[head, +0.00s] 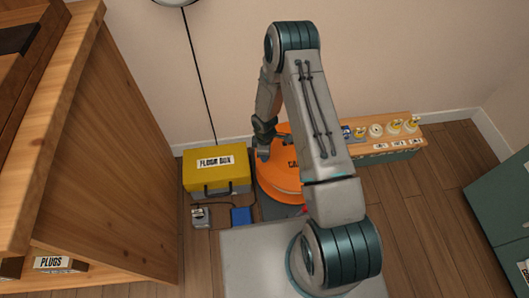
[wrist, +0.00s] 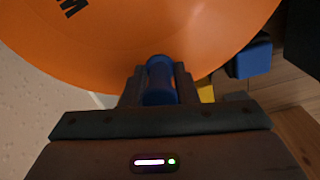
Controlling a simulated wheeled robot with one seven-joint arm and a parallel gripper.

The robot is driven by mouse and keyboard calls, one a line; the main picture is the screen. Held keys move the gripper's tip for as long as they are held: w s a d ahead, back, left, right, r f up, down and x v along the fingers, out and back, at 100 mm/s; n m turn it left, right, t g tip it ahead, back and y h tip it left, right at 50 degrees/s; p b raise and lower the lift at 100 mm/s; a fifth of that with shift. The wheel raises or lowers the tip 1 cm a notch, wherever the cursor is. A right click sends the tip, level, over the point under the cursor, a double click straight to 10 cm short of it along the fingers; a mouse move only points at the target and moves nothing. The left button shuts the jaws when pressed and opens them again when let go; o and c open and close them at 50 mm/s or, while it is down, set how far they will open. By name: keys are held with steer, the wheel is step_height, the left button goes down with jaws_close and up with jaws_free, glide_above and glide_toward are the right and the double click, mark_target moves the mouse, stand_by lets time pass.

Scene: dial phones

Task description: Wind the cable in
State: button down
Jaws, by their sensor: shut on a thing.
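A large orange reel (head: 272,183) with dark lettering, partly readable as "CA", stands on the floor, partly hidden behind my arm. Its orange disc (wrist: 130,35) fills the top of the wrist view. My gripper (wrist: 159,85) is shut on a blue handle (wrist: 160,78) in front of the disc. In the head view my gripper (head: 263,152) is at the reel's upper left side, and the handle cannot be made out there. A thin dark line, possibly the cable, runs near a small grey plug-like piece (head: 201,217) on the floor.
A low wooden shelf (head: 380,133) with several small labelled items is at right. A wooden cabinet (head: 100,150) borders the left.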

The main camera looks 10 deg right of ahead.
steer(key=shift+s+d, duration=0.1)
steer(key=shift+s, duration=0.1)
steer(key=c, duration=1.4)
jaws_free()
steer(key=shift+o, duration=0.6)
step_height(320, 180, up, 14)
steer(key=p, duration=0.5)
steer(key=shift+f, duration=0.1)
